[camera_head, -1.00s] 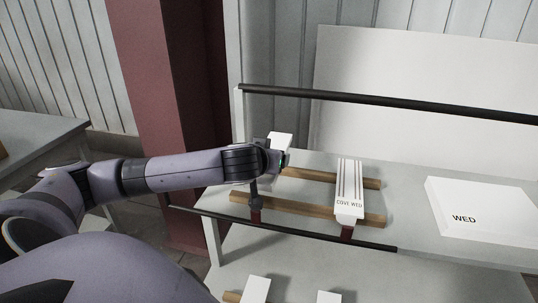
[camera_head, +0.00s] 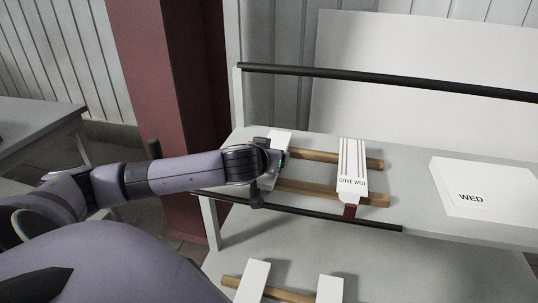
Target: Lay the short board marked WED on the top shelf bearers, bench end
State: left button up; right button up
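A white short board (camera_head: 281,141) lies across the left end of the two wooden top shelf bearers (camera_head: 318,188), at or just above them. Any marking on it is hidden. My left gripper (camera_head: 276,163) is over this board's middle and seems shut on it; its fingertips are mostly hidden by the wrist. To the right, another white board (camera_head: 352,165) with dark stripes, marked COVE WED, rests across the same bearers. My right gripper is not in view.
A white block marked WED (camera_head: 485,180) sits on the shelf at right. A black rail (camera_head: 390,82) runs above the shelf and another (camera_head: 330,217) along its front. Two white boards (camera_head: 253,280) lie on a lower bearer. A reddish column (camera_head: 170,90) stands at left.

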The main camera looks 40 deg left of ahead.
pick_arm(q)
jog(key=shift+f, duration=0.3)
jog(key=o, duration=1.3)
jog(key=shift+s, duration=0.1)
jog(key=shift+b+v, duration=0.4)
jog(key=shift+v, duration=3.15)
jog(key=shift+r, duration=0.1)
